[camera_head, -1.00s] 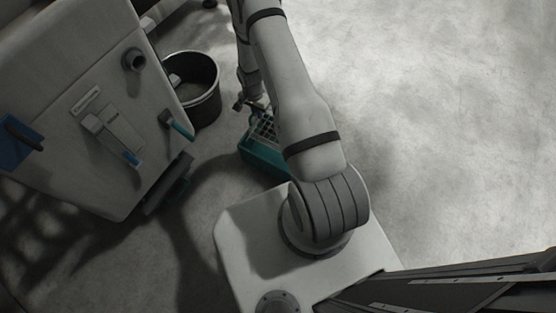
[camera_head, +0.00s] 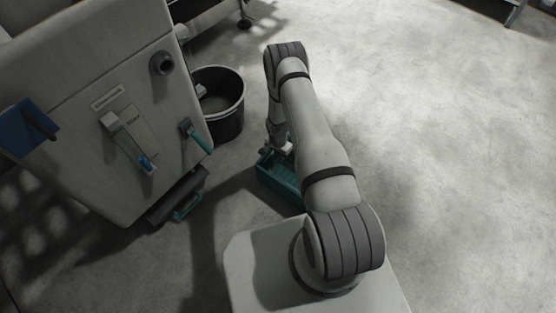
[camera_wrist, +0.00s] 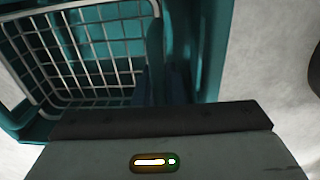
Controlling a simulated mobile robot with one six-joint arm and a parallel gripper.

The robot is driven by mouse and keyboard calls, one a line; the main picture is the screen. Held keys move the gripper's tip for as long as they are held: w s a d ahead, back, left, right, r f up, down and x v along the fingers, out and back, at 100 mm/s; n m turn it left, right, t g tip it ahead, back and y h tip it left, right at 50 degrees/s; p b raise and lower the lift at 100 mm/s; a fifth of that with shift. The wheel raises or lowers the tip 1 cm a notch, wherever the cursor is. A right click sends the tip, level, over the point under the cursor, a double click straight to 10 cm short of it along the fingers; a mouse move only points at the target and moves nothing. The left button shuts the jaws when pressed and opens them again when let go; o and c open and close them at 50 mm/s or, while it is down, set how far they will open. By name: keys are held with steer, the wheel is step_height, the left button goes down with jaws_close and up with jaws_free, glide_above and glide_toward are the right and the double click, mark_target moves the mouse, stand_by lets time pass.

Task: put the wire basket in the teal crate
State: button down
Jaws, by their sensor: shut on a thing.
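The teal crate (camera_head: 279,184) stands on the floor, partly hidden behind my arm in the head view. In the wrist view its wall (camera_wrist: 212,60) and floor show around and beneath the wire basket (camera_wrist: 88,62). The basket is pale metal mesh and appears inside or just over the crate; I cannot tell whether it touches the crate's floor. My gripper (camera_wrist: 160,88) is shut on the wire basket near its rim, at the basket's right side in the wrist view. The fingertips are dark and hard to make out. In the head view the basket is mostly hidden.
A black bucket (camera_head: 222,108) stands on the floor behind and left of the crate. A large pale machine (camera_head: 85,120) with a blue-tipped lever and teal handles fills the left. The floor (camera_head: 450,150) to the right is clear.

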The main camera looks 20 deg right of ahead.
mark_target(279, 164)
steer(key=shift+f, duration=1.1)
steer(key=shift+f+b, duration=0.45)
steer(key=shift+b, duration=0.15)
steer(key=shift+f, duration=0.25)
steer(key=c, duration=1.5)
jaws_free()
steer(key=shift+r, duration=0.2)
